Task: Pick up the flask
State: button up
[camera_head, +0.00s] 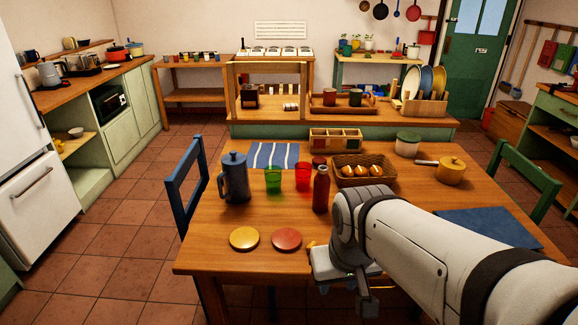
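A dark red bottle-shaped flask (321,188) stands upright on the wooden table (215,245), just beyond my wrist. A speckled blue pot with a lid and handle (235,178) stands upright at the table's left; no label shows which of the two is called the flask. My gripper (345,293) is at the table's near edge, nearer the camera than the red flask and apart from it. Its fingers are small and partly hidden by the wrist, so I cannot tell whether they are open.
Green (273,179) and red (303,177) glasses stand between pot and flask. Yellow (244,238) and red (287,238) discs lie in front. A bread basket (348,181) and yellow pot (452,171) stand to the right. Blue (184,187) and green (528,182) chairs flank the table.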

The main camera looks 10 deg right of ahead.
aim_at(322, 182)
jog(key=z, duration=0.05)
jog(key=i, duration=1)
jog(key=u, duration=0.1)
